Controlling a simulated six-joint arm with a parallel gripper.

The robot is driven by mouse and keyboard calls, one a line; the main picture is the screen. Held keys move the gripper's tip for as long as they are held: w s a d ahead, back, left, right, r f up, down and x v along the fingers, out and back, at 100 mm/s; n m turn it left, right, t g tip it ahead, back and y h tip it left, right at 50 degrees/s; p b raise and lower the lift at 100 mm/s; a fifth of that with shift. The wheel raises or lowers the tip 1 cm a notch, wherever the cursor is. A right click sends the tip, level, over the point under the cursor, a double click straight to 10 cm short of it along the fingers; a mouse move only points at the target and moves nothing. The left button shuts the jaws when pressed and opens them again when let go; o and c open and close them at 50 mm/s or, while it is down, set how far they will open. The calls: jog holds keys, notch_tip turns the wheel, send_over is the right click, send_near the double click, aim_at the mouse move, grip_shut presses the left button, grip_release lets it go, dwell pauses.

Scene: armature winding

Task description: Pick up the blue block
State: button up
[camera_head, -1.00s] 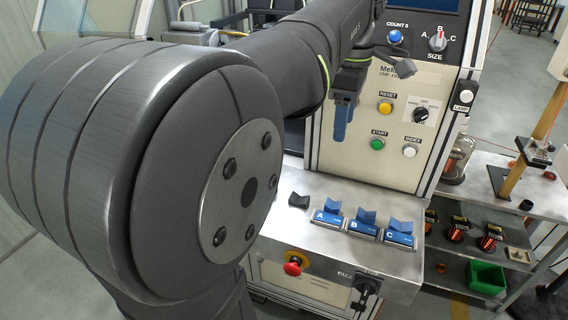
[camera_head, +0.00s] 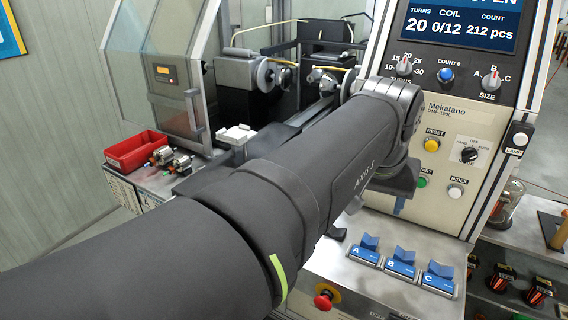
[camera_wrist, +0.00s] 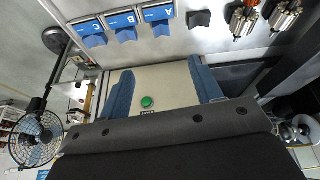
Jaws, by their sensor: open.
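Three blue blocks with wedge-shaped tops stand in a row on the metal shelf, in holders lettered A, B and C: block A (camera_head: 369,242), block B (camera_head: 404,255) and block C (camera_head: 440,269). In the wrist view, block A (camera_wrist: 161,28), block B (camera_wrist: 126,35) and block C (camera_wrist: 95,41) lie along the top edge. The task does not say which one. My gripper (camera_wrist: 163,88) has two blue fingers, spread apart with no block between them. The fingers are apart from the blocks. In the head view my arm hides most of the gripper.
A small black wedge (camera_head: 337,233) sits left of block A. The control panel (camera_head: 450,190) rises behind the shelf. A red knob (camera_head: 323,300) is on the shelf's front. A red tray (camera_head: 136,150) and wound armatures (camera_head: 170,158) are at left.

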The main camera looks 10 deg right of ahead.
aim_at(369, 243)
jog(key=shift+m, duration=0.5)
jog(key=x, duration=1.7)
jog(key=shift+a+f, duration=0.1)
jog(key=shift+f, duration=0.3)
jog(key=c, duration=1.1)
